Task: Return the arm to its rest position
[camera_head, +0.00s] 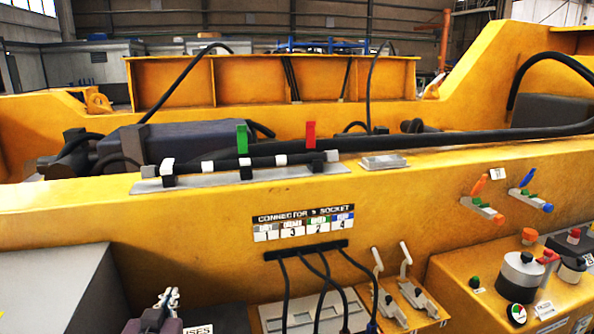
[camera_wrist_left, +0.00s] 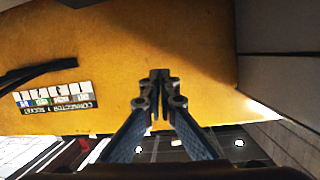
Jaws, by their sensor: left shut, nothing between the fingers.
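My left gripper (camera_head: 168,298) shows at the bottom left of the head view, low in front of the yellow machine (camera_head: 210,235). Its fingers are together with nothing between them. In the left wrist view my left gripper (camera_wrist_left: 159,78) is also shut and empty, its fingertips against a background of plain yellow panel (camera_wrist_left: 205,50). The connector socket label (camera_head: 303,222) is up and to the right of the gripper in the head view. It appears upside down at the left of the wrist view (camera_wrist_left: 55,97). My right gripper is not in view.
Dark cables (camera_head: 322,285) hang from a black strip right of the gripper. Two white-handled levers (camera_head: 405,258) stand farther right. A control box with knobs (camera_head: 520,272) is at the bottom right. A grey box (camera_head: 60,290) is at the left. Green (camera_head: 242,138) and red (camera_head: 310,135) tabs stand on the ledge.

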